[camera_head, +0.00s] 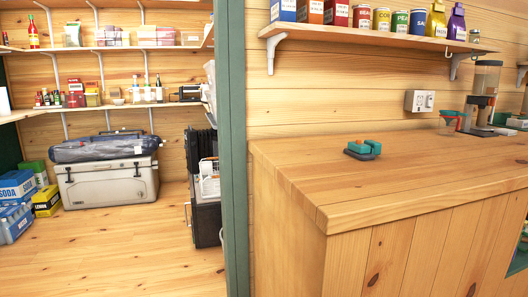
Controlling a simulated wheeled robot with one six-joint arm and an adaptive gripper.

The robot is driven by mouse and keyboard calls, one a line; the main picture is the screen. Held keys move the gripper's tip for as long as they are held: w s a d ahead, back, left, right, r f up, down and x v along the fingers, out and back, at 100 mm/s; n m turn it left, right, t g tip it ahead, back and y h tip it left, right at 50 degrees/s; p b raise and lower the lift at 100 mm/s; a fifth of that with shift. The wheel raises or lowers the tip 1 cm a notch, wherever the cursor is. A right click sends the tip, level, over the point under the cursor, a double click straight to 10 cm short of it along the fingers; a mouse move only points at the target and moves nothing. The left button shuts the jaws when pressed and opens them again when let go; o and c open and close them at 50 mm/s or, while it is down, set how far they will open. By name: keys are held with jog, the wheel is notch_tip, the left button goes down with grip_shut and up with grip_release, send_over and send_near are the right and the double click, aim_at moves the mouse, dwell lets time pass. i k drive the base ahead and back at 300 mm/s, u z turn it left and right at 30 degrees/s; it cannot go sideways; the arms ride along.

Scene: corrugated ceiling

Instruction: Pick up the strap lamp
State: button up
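A small teal object with a dark grey band or base (362,149) lies on the wooden counter, near its left end. It looks like the strap lamp, but it is too small to make out the strap clearly. Nothing touches it and bare wood surrounds it. My gripper is not in view.
The wooden counter (440,172) is mostly clear, with a blender-like appliance (480,100) at its back right. A shelf of cans (380,36) hangs above. A green post (232,150) divides off the left area, where a cooler (107,182) stands on open floor.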

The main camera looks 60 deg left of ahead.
aim_at(362, 152)
jog(key=u, duration=2)
